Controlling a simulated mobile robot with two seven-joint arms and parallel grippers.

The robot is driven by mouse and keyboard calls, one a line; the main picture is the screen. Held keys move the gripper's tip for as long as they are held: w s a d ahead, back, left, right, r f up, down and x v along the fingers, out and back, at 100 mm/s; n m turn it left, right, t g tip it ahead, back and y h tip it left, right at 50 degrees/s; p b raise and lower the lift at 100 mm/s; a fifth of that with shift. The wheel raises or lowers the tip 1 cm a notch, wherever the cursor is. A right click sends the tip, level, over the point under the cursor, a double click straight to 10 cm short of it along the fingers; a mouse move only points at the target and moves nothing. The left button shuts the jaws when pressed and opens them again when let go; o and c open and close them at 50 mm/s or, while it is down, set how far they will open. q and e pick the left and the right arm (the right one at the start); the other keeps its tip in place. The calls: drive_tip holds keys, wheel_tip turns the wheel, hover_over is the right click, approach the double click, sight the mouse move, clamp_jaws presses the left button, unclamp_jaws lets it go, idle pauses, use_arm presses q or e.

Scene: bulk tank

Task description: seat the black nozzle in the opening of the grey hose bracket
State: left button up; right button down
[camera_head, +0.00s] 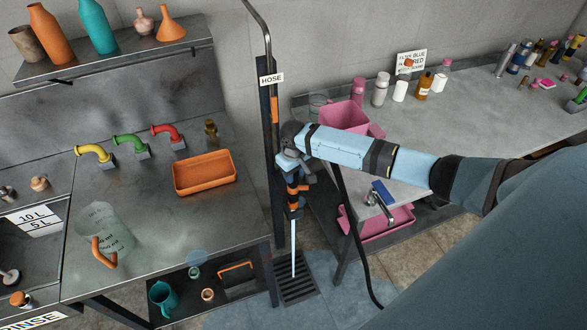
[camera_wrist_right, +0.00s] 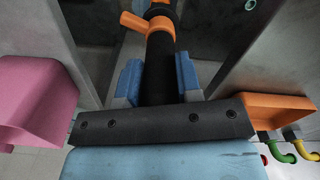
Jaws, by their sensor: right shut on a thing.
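My right gripper (camera_head: 291,164) is shut on the black nozzle (camera_head: 294,192), just right of the dark hose post. The nozzle has orange parts and hangs about upright with its tip down. A thin white streak, like a water jet, runs from its tip to the floor grate. In the right wrist view the black nozzle body (camera_wrist_right: 157,72) lies between two blue finger pads, with an orange lever beyond. The dark post (camera_head: 266,140) bears a HOSE sign. I cannot make out the grey bracket's opening; my gripper and arm may hide it. My left gripper is out of view.
A steel bench with an orange tray (camera_head: 205,188) and a clear jug (camera_head: 104,232) stands left. A grey table (camera_head: 460,110) with a pink bin (camera_head: 344,116) and bottles stands right. A dark hose (camera_head: 352,235) hangs down to the floor near the drain grate (camera_head: 298,289).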

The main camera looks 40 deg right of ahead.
sight(294, 188)
wheel_tip(294, 188, down, 4)
drive_tip(key=shift+r+b, duration=0.1)
drive_tip(key=shift+b, duration=0.5)
drive_tip(key=shift+f+b, duration=0.6)
drive_tip(key=shift+f, duration=1)
drive_tip(key=shift+f+b, duration=0.4)
drive_tip(key=shift+f, duration=0.2)
drive_tip(key=c, duration=0.7)
unclamp_jaws()
drive_tip(key=shift+r, duration=0.1)
